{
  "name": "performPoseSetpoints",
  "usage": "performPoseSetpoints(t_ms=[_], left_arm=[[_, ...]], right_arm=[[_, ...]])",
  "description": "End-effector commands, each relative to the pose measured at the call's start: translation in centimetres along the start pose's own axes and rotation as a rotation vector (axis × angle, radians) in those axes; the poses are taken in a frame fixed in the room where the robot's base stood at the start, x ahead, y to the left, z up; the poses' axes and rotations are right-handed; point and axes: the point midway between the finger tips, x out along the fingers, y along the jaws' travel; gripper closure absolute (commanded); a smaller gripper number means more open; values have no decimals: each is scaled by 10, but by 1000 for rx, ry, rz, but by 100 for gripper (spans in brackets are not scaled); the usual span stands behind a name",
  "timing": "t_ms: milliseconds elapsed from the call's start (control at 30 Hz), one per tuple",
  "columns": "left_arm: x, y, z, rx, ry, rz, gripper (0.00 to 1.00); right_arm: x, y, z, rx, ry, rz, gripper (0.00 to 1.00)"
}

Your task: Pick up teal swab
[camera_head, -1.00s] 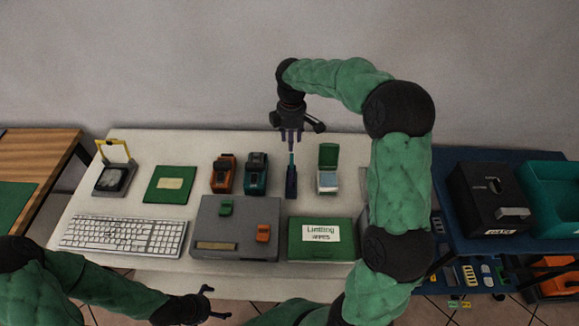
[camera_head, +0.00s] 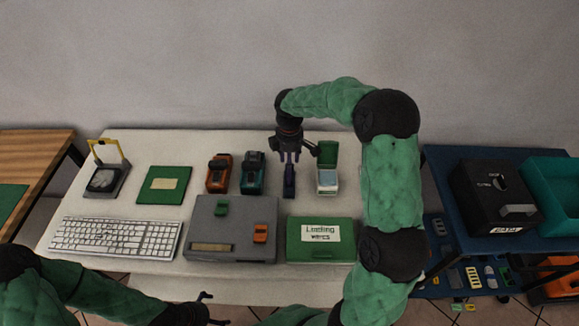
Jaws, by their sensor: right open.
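My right gripper (camera_head: 289,157) points down over the white table, behind the grey box and left of the open green box. It is open, with its fingertips low around the top of a slim upright dark blue item (camera_head: 289,182), which looks like the swab in its holder. The teal upper part of the swab is now hidden by the gripper. I cannot tell whether the fingers touch it. My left gripper (camera_head: 207,308) is at the bottom edge, far from the swab, and partly cut off by the frame.
The open green box (camera_head: 328,155) stands close on the right of the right gripper. A teal-and-black device (camera_head: 252,175) and an orange one (camera_head: 219,174) stand to its left. The grey box (camera_head: 210,230), green case (camera_head: 300,250) and keyboard (camera_head: 110,238) lie in front.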

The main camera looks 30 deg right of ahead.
Motion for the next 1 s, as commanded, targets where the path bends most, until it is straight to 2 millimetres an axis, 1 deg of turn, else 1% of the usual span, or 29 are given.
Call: performPoseSetpoints(t_ms=[167,200,267,300,333,633,733,867,1000], left_arm=[[-1,0,0,0,0,0,0],[-1,0,0,0,0,0,0],[-1,0,0,0,1,0,0],[-1,0,0,0,1,0,0],[-1,0,0,0,0,0,0],[-1,0,0,0,0,0,0],[-2,1,0,0,0,0,0],[-9,3,0,0,0,0,0],[-18,6,1,0,0,0,0]], right_arm=[[-1,0,0,0,0,1,60],[-1,0,0,0,0,1,71],[-1,0,0,0,0,1,85],[-1,0,0,0,0,1,94],[-1,0,0,0,0,1,98],[-1,0,0,0,0,1,99],[-5,0,0,0,0,1,99],[-22,1,0,0,1,3,99],[-50,1,0,0,1,6,99]])
